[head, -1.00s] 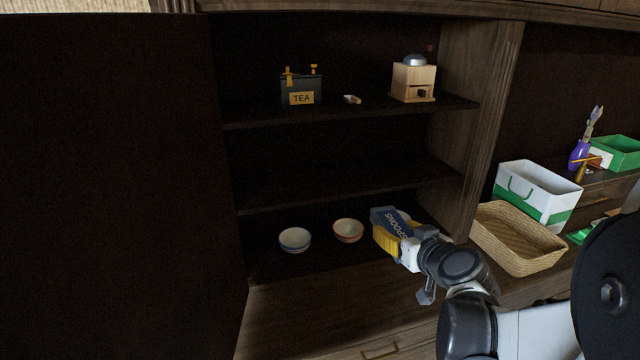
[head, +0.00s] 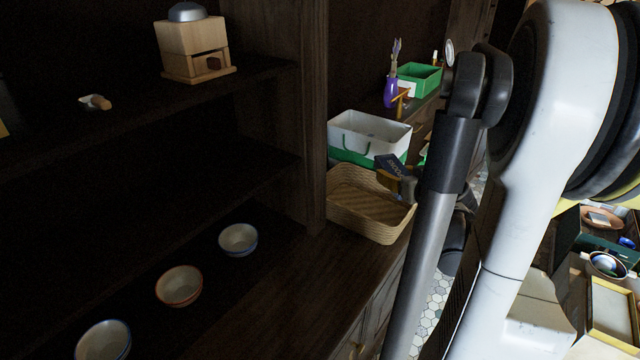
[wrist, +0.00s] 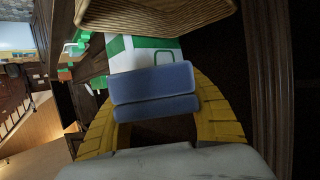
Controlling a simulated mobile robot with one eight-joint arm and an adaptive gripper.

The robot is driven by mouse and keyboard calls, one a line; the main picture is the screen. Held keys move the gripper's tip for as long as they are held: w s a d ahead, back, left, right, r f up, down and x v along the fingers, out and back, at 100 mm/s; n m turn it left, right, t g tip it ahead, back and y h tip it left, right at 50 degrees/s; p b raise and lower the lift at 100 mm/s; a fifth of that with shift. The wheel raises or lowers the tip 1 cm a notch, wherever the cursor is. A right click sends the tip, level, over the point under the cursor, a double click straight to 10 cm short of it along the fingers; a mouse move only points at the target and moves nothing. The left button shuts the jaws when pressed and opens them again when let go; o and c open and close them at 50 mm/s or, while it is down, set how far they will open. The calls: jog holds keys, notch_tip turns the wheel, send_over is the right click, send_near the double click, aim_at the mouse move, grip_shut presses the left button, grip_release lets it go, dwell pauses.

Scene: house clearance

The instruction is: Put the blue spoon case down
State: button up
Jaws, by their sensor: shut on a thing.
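The blue spoon case (head: 392,164) is held in my gripper (head: 396,182), in front of the wicker basket and the white-and-green box in the head view. In the wrist view the blue case (wrist: 153,84) lies between the yellow fingers of my gripper (wrist: 160,108), which are shut on it. Its lettering is too small to read in the head view now. My arm hides part of the gripper and the area right of it.
A wicker basket (head: 345,216) stands on the counter, with a white-and-green box (head: 367,131) behind it. A green tray (head: 419,79) and a purple vase (head: 391,94) stand farther back. Several bowls (head: 180,286) sit on the low shelf; a wooden grinder (head: 193,47) stands above.

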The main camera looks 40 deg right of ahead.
jog(key=s+d+f, duration=0.2)
jog(key=d, duration=0.4)
jog(key=b, duration=0.4)
send_over(371, 214)
notch_tip(371, 214, down, 7)
jog(key=shift+f+m+h+b, duration=0.4)
jog(key=shift+f+b, duration=0.8)
jog(key=shift+f, duration=0.65)
jog(key=shift+f+b, duration=0.55)
jog(key=shift+b, duration=0.05)
jog(key=shift+f, duration=0.1)
jog(key=o, duration=1.4)
